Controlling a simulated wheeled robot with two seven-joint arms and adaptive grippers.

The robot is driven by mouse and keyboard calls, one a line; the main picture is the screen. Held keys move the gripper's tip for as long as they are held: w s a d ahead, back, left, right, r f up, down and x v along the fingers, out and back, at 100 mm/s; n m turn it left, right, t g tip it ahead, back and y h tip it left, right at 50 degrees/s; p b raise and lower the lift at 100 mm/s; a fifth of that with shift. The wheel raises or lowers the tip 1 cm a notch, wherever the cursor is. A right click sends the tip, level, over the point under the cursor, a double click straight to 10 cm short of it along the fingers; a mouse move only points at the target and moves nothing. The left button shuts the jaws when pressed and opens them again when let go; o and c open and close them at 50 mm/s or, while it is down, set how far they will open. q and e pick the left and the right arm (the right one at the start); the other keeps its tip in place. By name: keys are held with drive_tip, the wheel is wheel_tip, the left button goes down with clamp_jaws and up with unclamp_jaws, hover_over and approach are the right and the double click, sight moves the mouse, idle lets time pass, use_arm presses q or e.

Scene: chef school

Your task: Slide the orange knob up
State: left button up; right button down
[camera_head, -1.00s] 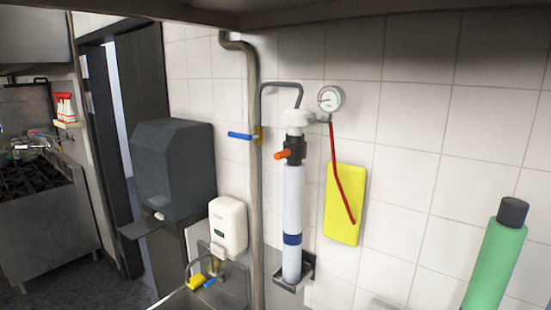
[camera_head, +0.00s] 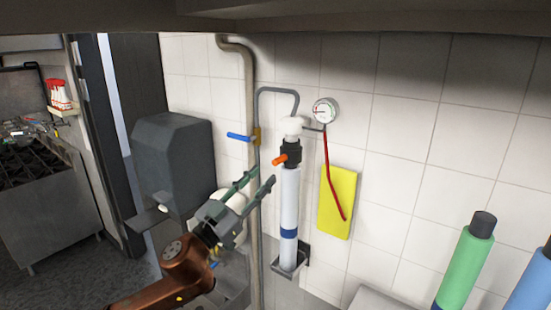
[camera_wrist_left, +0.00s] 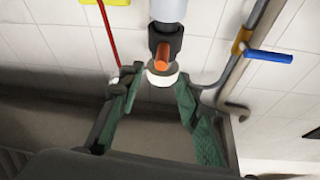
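The orange knob (camera_head: 280,159) sticks out to the left from a black collar (camera_head: 291,153) near the top of a white upright filter cylinder (camera_head: 289,205) on the tiled wall. My left gripper (camera_head: 257,181) is open, with green fingers spread, below and to the left of the knob and apart from it. In the left wrist view the orange knob (camera_wrist_left: 163,57) appears ahead, between and beyond the open fingers (camera_wrist_left: 157,88); nothing is held. My right gripper is not in view.
A blue-handled valve (camera_head: 240,137) sits on the vertical pipe left of the cylinder. A gauge (camera_head: 325,111) with a red hose and a yellow board (camera_head: 338,202) are to the right. A green bottle (camera_head: 465,265) stands at lower right. A shelf overhangs above.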

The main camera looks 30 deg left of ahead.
sight(272, 162)
use_arm(q)
drive_tip(key=p+x, duration=0.2)
drive_tip(key=x, duration=0.3)
drive_tip(key=shift+w+r, duration=0.2)
drive_tip(key=shift+w, duration=0.15)
drive_tip(key=shift+w+r, duration=0.1)
drive_tip(key=shift+w, duration=0.65)
drive_tip(key=shift+d, duration=0.1)
clamp_jaws()
